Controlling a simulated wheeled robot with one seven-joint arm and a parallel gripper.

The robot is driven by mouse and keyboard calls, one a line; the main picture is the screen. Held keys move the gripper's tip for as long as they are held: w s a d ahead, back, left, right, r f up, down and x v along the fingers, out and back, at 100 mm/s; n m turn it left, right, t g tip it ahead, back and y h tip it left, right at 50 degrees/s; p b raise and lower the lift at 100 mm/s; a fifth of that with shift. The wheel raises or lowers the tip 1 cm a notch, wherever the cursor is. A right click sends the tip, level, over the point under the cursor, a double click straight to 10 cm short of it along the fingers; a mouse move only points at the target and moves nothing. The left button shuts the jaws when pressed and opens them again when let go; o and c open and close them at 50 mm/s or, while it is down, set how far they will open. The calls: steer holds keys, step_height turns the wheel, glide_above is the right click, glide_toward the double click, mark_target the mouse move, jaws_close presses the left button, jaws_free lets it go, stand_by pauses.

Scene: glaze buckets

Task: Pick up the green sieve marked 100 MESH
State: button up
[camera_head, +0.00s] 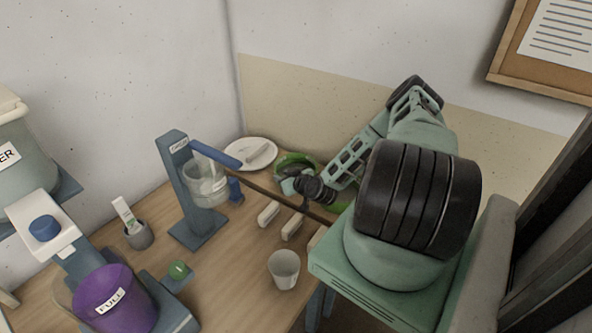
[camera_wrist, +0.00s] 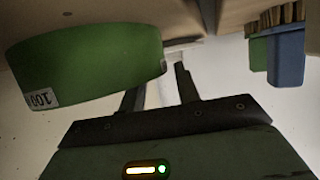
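The green sieve (camera_wrist: 85,62) fills the upper left of the wrist view, its white label reading 100 upside down. A green ring-shaped sieve also shows in the head view (camera_head: 293,158), partly behind my gripper (camera_head: 290,186); its label is hidden there. In the wrist view my gripper (camera_wrist: 157,85) has its two dark fingers apart. The left finger's tip is hidden behind the sieve's wall, and the right finger stands just past its end. I cannot tell whether either finger touches the sieve.
A white plate (camera_head: 250,152) lies behind. A blue stand (camera_head: 184,190) with a clear bucket (camera_head: 207,185) stands left. Wooden-handled brushes (camera_head: 268,213) and a pale cup (camera_head: 284,268) are in front. In the wrist view, a blue block-like thing (camera_wrist: 286,58) is at right.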

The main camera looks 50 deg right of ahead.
steer(key=shift+w+d+f, duration=0.2)
steer(key=shift+w+f, duration=0.1)
steer(key=shift+w, duration=0.35)
jaws_close()
